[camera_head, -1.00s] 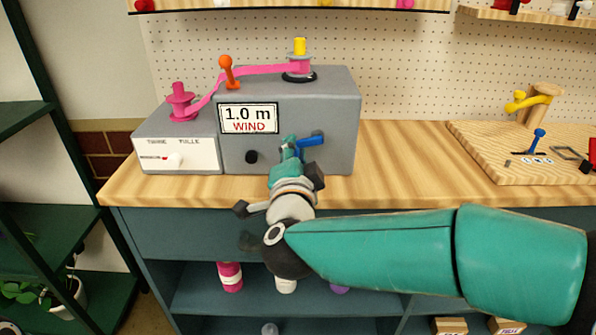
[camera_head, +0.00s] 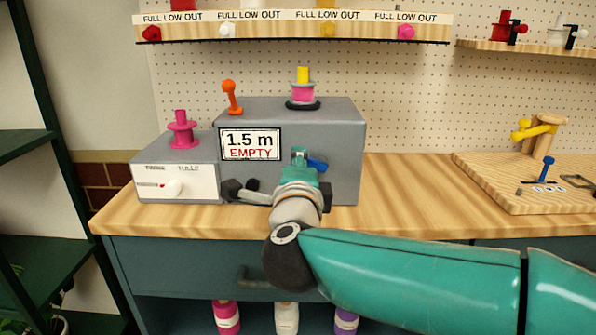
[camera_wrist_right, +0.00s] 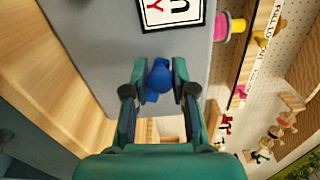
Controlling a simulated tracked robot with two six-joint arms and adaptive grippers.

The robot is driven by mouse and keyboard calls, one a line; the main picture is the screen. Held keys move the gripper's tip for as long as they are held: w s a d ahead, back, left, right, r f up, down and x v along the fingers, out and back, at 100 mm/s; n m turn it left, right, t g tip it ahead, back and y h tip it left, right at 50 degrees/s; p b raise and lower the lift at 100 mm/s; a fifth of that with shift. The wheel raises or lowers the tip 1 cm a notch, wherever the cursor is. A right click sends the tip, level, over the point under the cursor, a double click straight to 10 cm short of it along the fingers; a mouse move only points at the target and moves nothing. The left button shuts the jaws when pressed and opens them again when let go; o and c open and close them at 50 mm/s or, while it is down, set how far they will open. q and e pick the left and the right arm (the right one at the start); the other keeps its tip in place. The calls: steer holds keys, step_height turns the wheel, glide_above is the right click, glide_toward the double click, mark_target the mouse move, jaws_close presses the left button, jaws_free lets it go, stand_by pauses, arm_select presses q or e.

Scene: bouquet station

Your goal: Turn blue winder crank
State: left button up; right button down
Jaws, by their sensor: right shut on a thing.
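The grey winder box (camera_head: 340,125) stands on the wooden bench, and its sign (camera_head: 250,145) reads "1.5 m EMPTY". The blue crank (camera_head: 317,164) is on its front face, mostly hidden behind my right gripper (camera_head: 301,157). In the right wrist view, the blue crank knob (camera_wrist_right: 158,80) sits between the two fingers of my right gripper (camera_wrist_right: 159,88), which is shut on it. A spool with pink ribbon (camera_head: 303,93) and a yellow top sits on the box. A bare pink spool (camera_head: 181,132) stands on the lower left unit. My left gripper is not in view.
An orange lever (camera_head: 231,96) stands on the box. A wooden board (camera_head: 500,180) with a yellow-armed stand and small tools lies at right. The bench between is clear.

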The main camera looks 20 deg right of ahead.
steer(key=shift+d+r, duration=0.25)
steer(key=c, duration=1)
jaws_free()
steer(key=shift+s, duration=0.1)
steer(key=shift+f, duration=0.1)
steer(key=shift+a, duration=0.1)
steer(key=v, duration=1.2)
